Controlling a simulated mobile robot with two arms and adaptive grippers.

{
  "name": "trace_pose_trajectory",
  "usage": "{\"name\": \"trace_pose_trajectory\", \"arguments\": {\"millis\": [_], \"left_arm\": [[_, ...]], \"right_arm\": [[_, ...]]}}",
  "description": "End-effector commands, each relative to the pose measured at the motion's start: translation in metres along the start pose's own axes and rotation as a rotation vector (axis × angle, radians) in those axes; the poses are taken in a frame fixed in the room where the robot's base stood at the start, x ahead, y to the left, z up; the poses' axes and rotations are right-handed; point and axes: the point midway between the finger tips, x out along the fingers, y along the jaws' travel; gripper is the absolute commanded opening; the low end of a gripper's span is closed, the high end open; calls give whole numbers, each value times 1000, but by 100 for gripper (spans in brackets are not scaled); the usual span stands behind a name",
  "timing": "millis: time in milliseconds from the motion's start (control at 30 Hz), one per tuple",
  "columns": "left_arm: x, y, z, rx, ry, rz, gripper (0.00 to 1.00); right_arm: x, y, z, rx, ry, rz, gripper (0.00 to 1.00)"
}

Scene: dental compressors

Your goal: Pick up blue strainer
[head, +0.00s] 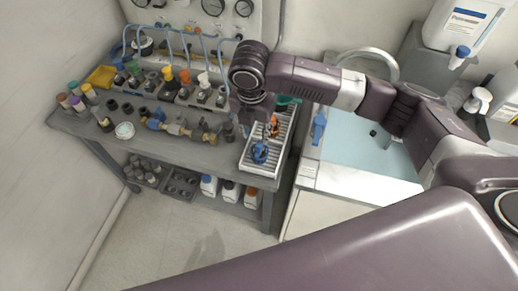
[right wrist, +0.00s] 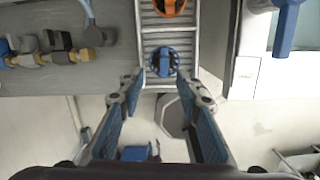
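The blue strainer (head: 260,152) lies at the near end of a white ribbed tray (head: 249,164) on the bench. In the right wrist view the strainer (right wrist: 163,62) is just beyond my right fingertips, roughly centred between them. My right gripper (right wrist: 161,82) is open and empty, with its fingers apart on either side of the line to the strainer. In the head view my right arm reaches in from the right over the tray, and its fingers are hard to make out. My left gripper is not in view.
An orange strainer (head: 273,127) lies behind the blue one on the tray. Brass fittings (head: 180,130) and valve blocks (head: 200,90) stand to the left. A sink (head: 350,145) with a blue item (head: 319,126) at its edge is to the right. Bottles (head: 230,191) stand below.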

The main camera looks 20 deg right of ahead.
Motion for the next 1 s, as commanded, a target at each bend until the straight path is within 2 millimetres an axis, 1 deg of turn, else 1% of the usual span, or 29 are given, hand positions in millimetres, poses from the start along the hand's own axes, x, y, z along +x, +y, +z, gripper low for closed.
{"name": "trace_pose_trajectory", "arguments": {"millis": [67, 167, 367, 567, 600, 700, 800, 967, 1000], "left_arm": [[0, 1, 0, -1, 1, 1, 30], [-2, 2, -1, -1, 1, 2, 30], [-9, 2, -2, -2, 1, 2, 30], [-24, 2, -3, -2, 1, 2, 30], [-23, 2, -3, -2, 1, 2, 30], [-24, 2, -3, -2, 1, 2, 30], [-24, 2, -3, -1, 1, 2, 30], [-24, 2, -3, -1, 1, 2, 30], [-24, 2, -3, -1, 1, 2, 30]], "right_arm": [[-4, -4, 7, -24, -9, -16, 32], [2, -6, 8, -35, -9, -24, 32], [23, -6, 7, -33, -8, -23, 32], [51, -9, 2, -34, -8, -24, 32], [58, -8, 2, -32, -8, -22, 32], [69, -8, 3, -32, -10, -20, 32], [73, -9, 3, -33, -11, -20, 32], [73, -8, 3, -33, -11, -19, 32], [73, -8, 3, -33, -11, -19, 30]]}}
